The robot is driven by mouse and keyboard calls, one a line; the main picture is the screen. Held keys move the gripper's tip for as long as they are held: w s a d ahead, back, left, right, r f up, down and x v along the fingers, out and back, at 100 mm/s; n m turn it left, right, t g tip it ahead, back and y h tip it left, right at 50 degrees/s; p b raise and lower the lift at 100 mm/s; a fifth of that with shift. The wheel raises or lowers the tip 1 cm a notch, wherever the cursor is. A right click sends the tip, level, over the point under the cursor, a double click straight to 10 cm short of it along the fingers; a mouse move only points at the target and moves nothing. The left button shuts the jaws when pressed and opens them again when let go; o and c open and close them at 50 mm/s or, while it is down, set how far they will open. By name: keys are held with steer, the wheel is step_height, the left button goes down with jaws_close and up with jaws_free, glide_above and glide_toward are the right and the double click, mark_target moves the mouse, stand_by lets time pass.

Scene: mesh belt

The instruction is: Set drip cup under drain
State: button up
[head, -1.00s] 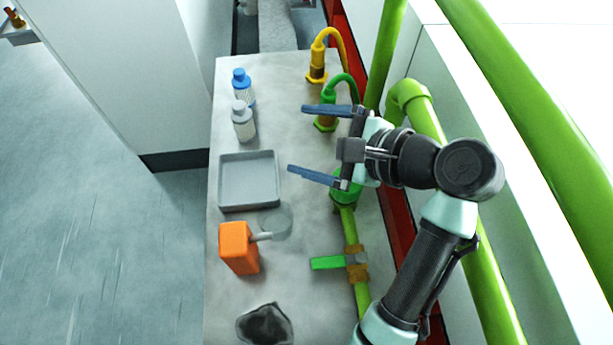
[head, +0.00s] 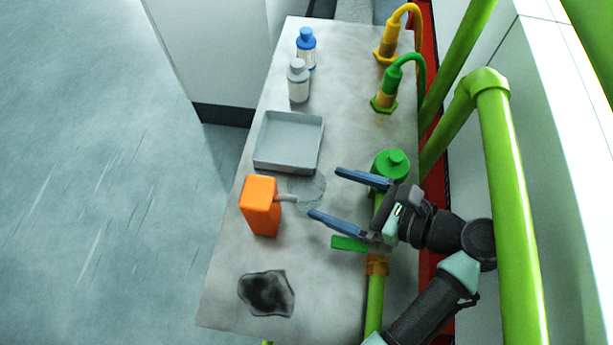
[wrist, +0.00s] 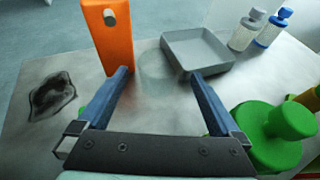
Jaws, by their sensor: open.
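A clear, see-through round thing, perhaps the drip cup (head: 306,190), is on the grey table beside the orange box (head: 260,207). The box has a short grey spout (head: 287,197) that points over it. I cannot tell its height. My gripper (head: 325,192) is open and empty, with its blue fingers pointing left towards the clear thing. In the wrist view the faint clear thing (wrist: 163,72) shows ahead of and between the fingertips (wrist: 160,74). The orange box (wrist: 110,38) stands just beyond the left finger. No drain is plainly recognisable besides the spout.
A shallow grey tray (head: 289,143) lies behind the box. A white bottle (head: 298,82) and a blue-capped bottle (head: 306,48) stand farther back. Green valve parts (head: 391,165) and a pipe line the right side. A dark stain (head: 266,293) marks the front.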

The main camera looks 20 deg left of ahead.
mark_target(293, 180)
steer(key=shift+x, duration=2.5)
steer(key=shift+c, duration=0.2)
